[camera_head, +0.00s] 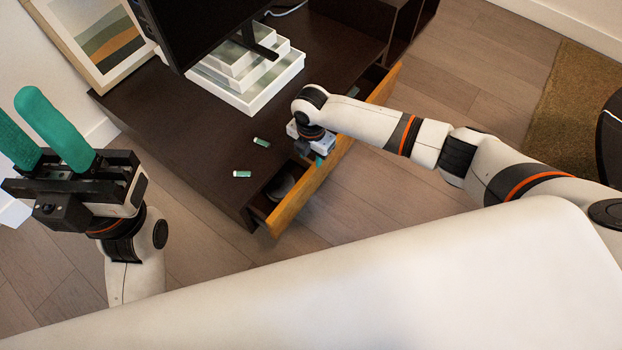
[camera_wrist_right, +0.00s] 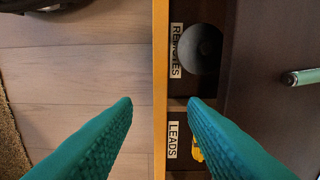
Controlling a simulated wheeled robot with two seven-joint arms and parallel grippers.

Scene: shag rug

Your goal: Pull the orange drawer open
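The orange drawer (camera_head: 298,201) is at the front of a dark low cabinet and stands partly open. In the right wrist view its orange front panel (camera_wrist_right: 160,50) runs from top to bottom. My right gripper (camera_head: 318,158) is at the drawer front, its fingers partly hidden by its own body. In the right wrist view the green fingers (camera_wrist_right: 161,103) are apart, one outside the panel and one on the inner side, with gaps showing on both sides. My left gripper (camera_head: 18,103) is raised at the left, its green fingers apart and empty.
The drawer has compartments labelled REMOTES (camera_wrist_right: 176,48) and LEADS (camera_wrist_right: 173,139), with a dark round object (camera_wrist_right: 200,48) and something yellow (camera_wrist_right: 197,150). Two green-and-white cylinders (camera_head: 262,142) (camera_head: 242,174) lie on the cabinet top (camera_head: 180,125). White stacked boxes (camera_head: 250,95) stand behind. Wooden floor (camera_head: 400,200) before the drawer is clear.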

